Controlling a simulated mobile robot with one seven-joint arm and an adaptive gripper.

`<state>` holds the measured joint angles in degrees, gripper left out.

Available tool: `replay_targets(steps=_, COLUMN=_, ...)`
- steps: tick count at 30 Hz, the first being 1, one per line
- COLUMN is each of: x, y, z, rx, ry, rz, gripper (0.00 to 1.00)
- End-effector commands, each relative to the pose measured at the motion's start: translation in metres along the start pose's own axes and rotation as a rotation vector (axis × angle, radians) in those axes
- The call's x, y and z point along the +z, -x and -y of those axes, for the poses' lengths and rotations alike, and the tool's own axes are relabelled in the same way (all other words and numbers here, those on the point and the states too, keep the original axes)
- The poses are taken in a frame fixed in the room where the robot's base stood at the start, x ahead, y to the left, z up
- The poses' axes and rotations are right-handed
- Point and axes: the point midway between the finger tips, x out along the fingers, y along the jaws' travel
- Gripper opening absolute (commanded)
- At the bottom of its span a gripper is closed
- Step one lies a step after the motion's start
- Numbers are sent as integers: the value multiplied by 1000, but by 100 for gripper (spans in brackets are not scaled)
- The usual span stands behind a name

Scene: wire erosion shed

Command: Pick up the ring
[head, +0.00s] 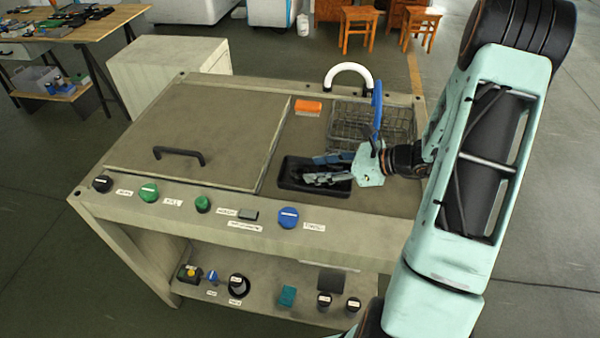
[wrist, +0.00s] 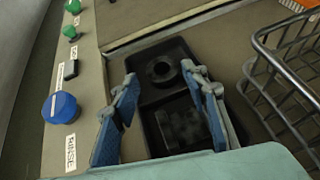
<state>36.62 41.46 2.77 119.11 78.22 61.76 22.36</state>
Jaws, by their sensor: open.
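The ring (wrist: 162,69) looks dark and round with a hole, and lies in the far part of a black tray (wrist: 147,118) in the wrist view. A dark blocky piece (wrist: 181,130) lies in the tray's nearer part. My gripper (wrist: 158,80) is open, with its blue-grey fingers apart over the tray and nothing between them. In the head view my gripper (head: 312,169) reaches in from the right over the black tray (head: 288,186). I cannot make out the ring there. From these views I cannot tell the exact height of the fingertips above the ring.
A wire basket (head: 345,122) stands right behind the tray, with a white curved spout (head: 348,69) above it. An orange block (head: 308,107) lies left of the basket. A lid with a black handle (head: 180,155) covers the left side. Knobs, including a blue one (head: 288,217), line the front edge.

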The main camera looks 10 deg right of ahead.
Motion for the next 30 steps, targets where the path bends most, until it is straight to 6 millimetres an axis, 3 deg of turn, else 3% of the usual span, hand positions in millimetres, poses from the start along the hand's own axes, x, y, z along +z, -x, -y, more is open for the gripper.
replay_targets(steps=10, x=-4, y=-46, z=1, rx=3, ry=2, rz=0, gripper=41)
replay_targets(steps=19, x=-5, y=-51, z=2, rx=0, ry=2, rz=-1, gripper=41)
replay_targets(steps=30, x=-4, y=-51, z=2, rx=0, ry=3, rz=0, gripper=5)
